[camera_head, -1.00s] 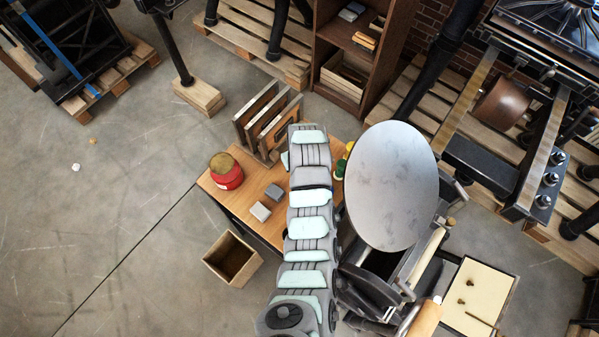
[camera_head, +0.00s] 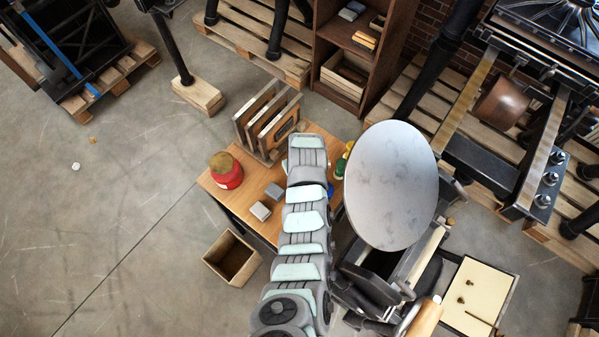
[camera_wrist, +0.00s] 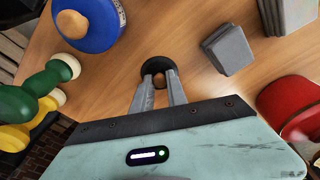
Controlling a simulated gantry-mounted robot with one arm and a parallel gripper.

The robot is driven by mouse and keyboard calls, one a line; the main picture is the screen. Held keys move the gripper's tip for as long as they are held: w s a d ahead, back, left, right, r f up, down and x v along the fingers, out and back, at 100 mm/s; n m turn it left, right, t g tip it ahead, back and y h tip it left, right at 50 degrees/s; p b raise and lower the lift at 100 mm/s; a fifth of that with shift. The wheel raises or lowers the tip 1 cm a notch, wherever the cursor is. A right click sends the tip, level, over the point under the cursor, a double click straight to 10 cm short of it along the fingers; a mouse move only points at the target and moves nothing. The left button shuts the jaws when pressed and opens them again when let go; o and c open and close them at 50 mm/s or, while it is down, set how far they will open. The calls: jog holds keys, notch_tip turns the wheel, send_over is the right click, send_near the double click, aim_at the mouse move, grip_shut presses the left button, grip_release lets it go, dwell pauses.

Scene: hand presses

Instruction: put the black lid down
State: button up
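In the wrist view, the fingers of my gripper (camera_wrist: 160,88) reach down over the wooden table. They are closed in on the middle of the small round black lid (camera_wrist: 159,65), which shows as a dark disc around their tips. I cannot tell whether the lid touches the tabletop. In the head view my arm covers the lid and my gripper. The wooden table (camera_head: 245,217) lies under the arm.
In the wrist view, a blue can (camera_wrist: 98,35) and green and yellow handled tools (camera_wrist: 35,95) lie left. Grey blocks (camera_wrist: 229,50) and a red can (camera_wrist: 290,105) are right. In the head view, wooden racks (camera_head: 268,125) stand behind, and the press's round plate (camera_head: 391,185) is close right.

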jog(key=o, duration=0.4)
